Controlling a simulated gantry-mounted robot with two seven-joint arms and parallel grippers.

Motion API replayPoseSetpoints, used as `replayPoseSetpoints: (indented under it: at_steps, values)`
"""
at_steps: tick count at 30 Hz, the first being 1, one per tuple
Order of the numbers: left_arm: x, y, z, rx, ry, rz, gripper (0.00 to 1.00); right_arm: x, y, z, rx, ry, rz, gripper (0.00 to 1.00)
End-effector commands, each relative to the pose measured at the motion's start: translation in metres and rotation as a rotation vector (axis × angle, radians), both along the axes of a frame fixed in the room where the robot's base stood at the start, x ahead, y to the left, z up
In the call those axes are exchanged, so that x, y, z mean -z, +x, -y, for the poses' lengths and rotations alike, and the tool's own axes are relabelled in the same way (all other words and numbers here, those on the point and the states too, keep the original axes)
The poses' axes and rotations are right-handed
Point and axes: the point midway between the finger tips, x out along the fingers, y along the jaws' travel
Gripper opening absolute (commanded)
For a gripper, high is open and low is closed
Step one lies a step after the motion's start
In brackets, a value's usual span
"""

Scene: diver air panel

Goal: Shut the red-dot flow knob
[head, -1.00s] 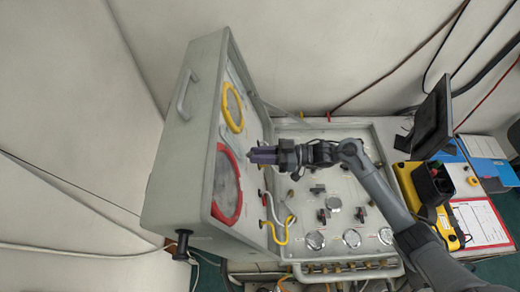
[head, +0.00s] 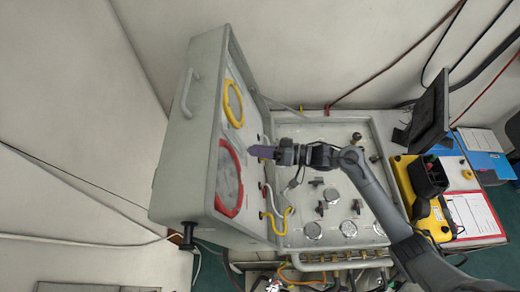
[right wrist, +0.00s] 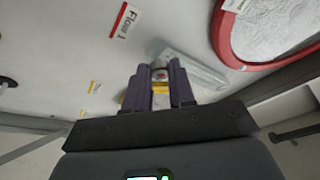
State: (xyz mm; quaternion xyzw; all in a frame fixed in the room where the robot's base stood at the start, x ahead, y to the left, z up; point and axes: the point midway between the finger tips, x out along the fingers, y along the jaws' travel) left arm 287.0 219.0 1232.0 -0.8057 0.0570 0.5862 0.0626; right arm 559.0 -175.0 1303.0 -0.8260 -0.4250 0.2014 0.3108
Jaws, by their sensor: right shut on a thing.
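My right gripper (head: 262,151) reaches in from the right to the inner face of the raised lid (head: 180,165), beside the red-ringed gauge (head: 228,178). In the right wrist view its two fingers (right wrist: 160,88) are shut on a small knob (right wrist: 160,74) with a reddish dot, seen between the fingertips. Something yellow shows between the fingers just below the dot. A "Flow 1" label (right wrist: 124,20) is on the panel nearby. The fingers hide much of the knob, and its turn angle cannot be read. My left gripper is not in view.
A yellow-ringed gauge (head: 233,103) is further back on the lid. Yellow hose (head: 278,224) hangs below the gripper. Several black knobs and round gauges (head: 312,230) cover the lower panel. A dark screen (head: 430,113) and a yellow case (head: 425,195) stand at the right.

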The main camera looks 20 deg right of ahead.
Motion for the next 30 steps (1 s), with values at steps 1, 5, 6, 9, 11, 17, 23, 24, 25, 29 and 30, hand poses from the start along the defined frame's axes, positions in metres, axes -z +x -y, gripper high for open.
replayPoseSetpoints:
  at_steps: [1, 5, 6, 9, 11, 17, 23, 24, 25, 29, 30]
  values:
    - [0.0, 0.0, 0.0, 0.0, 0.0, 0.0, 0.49, -0.0004, 0.0, 0.0001, 0.002, 0.003, -0.004, 0.0]
    - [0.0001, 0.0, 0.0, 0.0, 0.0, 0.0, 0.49, -0.0005, 0.0, 0.0001, 0.004, 0.004, -0.009, 0.0]
    - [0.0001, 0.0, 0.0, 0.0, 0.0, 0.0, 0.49, -0.0005, 0.0, 0.0001, 0.004, 0.005, -0.01, 0.0]
    - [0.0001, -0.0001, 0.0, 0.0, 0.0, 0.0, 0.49, -0.0005, 0.0, 0.0001, 0.004, 0.004, -0.009, 0.0]
    - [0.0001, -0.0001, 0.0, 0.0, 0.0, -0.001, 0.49, -0.0005, 0.0, 0.0001, 0.004, 0.004, -0.009, 0.0]
    - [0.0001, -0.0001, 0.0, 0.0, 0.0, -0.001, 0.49, -0.0004, 0.0, 0.0001, 0.004, 0.004, -0.009, 0.42]
    - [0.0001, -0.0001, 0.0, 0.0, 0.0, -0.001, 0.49, -0.0003, -0.0001, 0.0001, 0.003, 0.003, -0.008, 0.49]
    - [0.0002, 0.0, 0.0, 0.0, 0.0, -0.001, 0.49, -0.0003, 0.0, 0.0, 0.003, 0.003, -0.008, 0.49]
    - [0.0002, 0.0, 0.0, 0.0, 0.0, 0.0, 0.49, -0.0002, -0.0001, 0.0, 0.003, 0.003, -0.008, 0.49]
    - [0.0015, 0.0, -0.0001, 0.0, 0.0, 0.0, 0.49, 0.0004, -0.0014, 0.0024, 0.004, 0.003, -0.009, 0.49]
    - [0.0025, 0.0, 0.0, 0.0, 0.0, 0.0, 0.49, 0.0007, -0.0027, 0.0044, 0.004, 0.003, -0.009, 0.49]
